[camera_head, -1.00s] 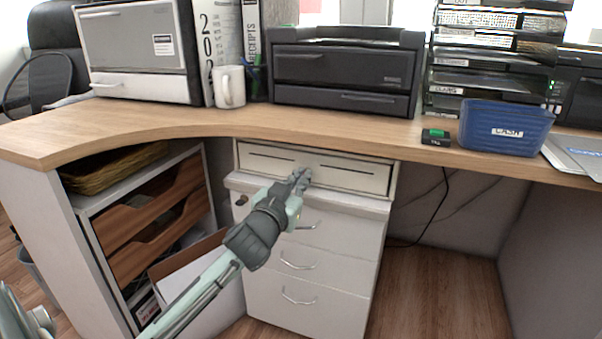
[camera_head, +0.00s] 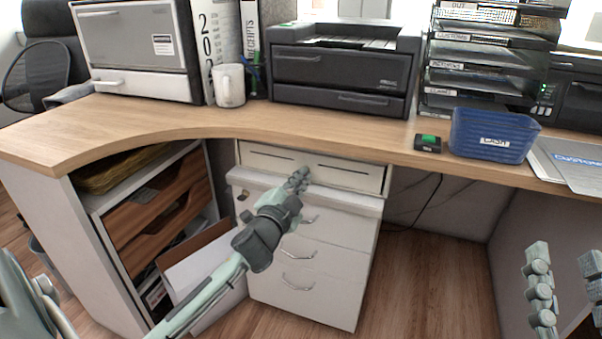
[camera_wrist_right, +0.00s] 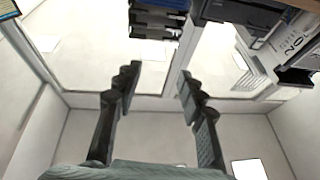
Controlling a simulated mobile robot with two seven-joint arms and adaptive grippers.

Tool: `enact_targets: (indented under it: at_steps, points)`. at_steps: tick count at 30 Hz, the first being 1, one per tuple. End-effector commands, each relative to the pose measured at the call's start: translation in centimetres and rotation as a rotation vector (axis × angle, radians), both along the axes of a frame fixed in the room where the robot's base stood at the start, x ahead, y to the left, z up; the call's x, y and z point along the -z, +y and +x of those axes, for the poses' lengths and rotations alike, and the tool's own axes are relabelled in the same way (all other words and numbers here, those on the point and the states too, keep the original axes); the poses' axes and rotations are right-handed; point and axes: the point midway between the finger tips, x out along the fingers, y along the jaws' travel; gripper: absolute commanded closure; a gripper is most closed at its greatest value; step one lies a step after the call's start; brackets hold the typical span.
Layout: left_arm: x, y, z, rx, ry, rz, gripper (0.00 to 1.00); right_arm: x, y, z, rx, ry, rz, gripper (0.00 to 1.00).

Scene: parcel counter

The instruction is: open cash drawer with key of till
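The cash drawer (camera_head: 344,176) is a white box with dark slots in its front, under the counter and above a white drawer cabinet; it looks closed. My left gripper (camera_head: 299,179) is at the middle of the drawer's front, its fingers close together. Whether they hold anything, and whether they touch the front, I cannot tell. No key is clearly visible; the fingers cover that part of the front. My right gripper (camera_head: 567,270) is open and empty at the lower right, away from the drawer. Its spread fingers also show in the right wrist view (camera_wrist_right: 158,85).
The wooden counter (camera_head: 200,122) overhangs the drawer. On it stand a black printer (camera_head: 340,70), a white mug (camera_head: 229,86), a blue cash bin (camera_head: 492,136) and a small black-green device (camera_head: 428,143). A shelf unit (camera_head: 150,215) is at left. Floor right of the cabinet is free.

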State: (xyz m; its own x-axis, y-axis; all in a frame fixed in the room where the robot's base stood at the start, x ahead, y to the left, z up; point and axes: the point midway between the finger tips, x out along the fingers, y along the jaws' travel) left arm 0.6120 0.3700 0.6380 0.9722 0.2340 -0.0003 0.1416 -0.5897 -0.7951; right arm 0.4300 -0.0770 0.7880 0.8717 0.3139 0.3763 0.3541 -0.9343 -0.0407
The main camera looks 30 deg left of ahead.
Motion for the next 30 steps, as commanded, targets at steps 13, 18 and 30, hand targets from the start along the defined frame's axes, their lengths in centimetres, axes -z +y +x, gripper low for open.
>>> enact_targets:
  at_steps: [13,18,30]
  points:
    - [-0.1,-0.1,0.1,0.002,0.011,0.058,1.0,1.5,-0.1,0.5,0.004,0.076,-0.035,0.6]
    - [-0.1,-0.1,0.1,0.001,0.01,0.058,1.0,1.4,-0.1,0.5,0.004,0.076,-0.035,0.6]
    - [-0.1,0.0,0.1,0.0,0.011,0.057,0.76,1.4,-0.1,0.5,0.005,0.075,-0.035,0.6]
